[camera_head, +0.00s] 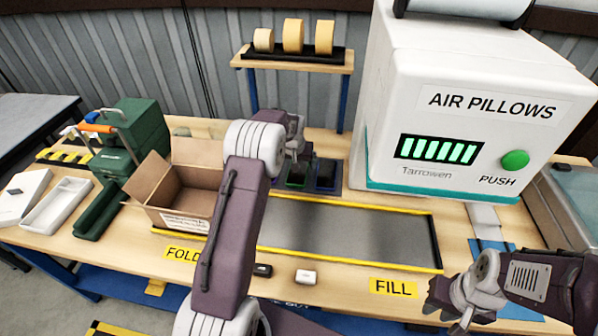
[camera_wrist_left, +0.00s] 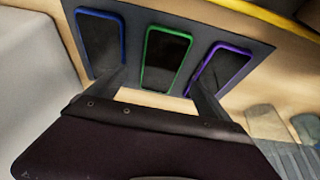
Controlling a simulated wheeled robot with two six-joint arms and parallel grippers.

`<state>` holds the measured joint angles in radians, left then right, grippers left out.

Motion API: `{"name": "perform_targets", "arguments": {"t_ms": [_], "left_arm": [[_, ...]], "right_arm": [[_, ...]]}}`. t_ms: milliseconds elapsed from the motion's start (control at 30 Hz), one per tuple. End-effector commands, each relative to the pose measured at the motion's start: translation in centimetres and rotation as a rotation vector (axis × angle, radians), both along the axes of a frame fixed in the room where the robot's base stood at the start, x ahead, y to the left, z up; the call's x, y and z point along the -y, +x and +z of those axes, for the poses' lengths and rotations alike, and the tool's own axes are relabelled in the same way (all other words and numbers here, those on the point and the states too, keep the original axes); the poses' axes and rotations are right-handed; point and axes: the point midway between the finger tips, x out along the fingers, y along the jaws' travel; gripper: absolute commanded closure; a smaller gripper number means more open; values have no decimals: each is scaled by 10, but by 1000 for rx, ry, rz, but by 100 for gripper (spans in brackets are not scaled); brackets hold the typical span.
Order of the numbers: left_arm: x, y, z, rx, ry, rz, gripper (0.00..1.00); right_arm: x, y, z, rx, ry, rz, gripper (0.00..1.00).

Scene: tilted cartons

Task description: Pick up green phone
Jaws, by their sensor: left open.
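The green phone (camera_wrist_left: 166,60) has a dark screen and a green rim. It lies in the middle of a row of three on a dark mat in the left wrist view. A blue phone (camera_wrist_left: 101,42) is left of it and a purple phone (camera_wrist_left: 219,74) is right of it. My left gripper (camera_wrist_left: 156,76) is open, its fingers apart over the near end of the green phone, with nothing held. In the head view the green phone (camera_head: 297,181) is partly hidden behind my left arm and hand. My right gripper (camera_head: 450,306) is low at the right, its opening unclear.
An open carton (camera_head: 177,194) sits left of my left arm. A white air pillow machine (camera_head: 465,110) stands right of the phones. A yellow-edged grey packing area (camera_head: 345,232) lies in front. A tape rack (camera_head: 296,60) stands behind. Two small items lie at the front edge.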

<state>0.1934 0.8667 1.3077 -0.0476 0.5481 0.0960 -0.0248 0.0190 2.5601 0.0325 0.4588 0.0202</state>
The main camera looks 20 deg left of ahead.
Motion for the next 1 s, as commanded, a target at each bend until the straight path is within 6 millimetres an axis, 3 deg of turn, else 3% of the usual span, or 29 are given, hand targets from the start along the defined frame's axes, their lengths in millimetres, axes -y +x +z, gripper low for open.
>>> {"name": "perform_targets", "arguments": {"t_ms": [300, 567, 600, 867, 1000], "left_arm": [[-5, 16, -42, -1, 0, 0, 9], [-5, 19, -48, 1, 0, 0, 9], [-5, 19, -48, 1, 0, 0, 12], [-5, 19, -48, 1, 0, 0, 84], [-5, 19, -47, 2, 1, 0, 85]], "right_arm": [[0, 0, 3, 0, 0, 0, 74], [0, 0, 3, 0, 0, 0, 74], [0, 0, 3, 0, 0, 0, 74], [0, 0, 3, 0, 0, 0, 74], [0, 0, 3, 0, 0, 0, 74]]}}
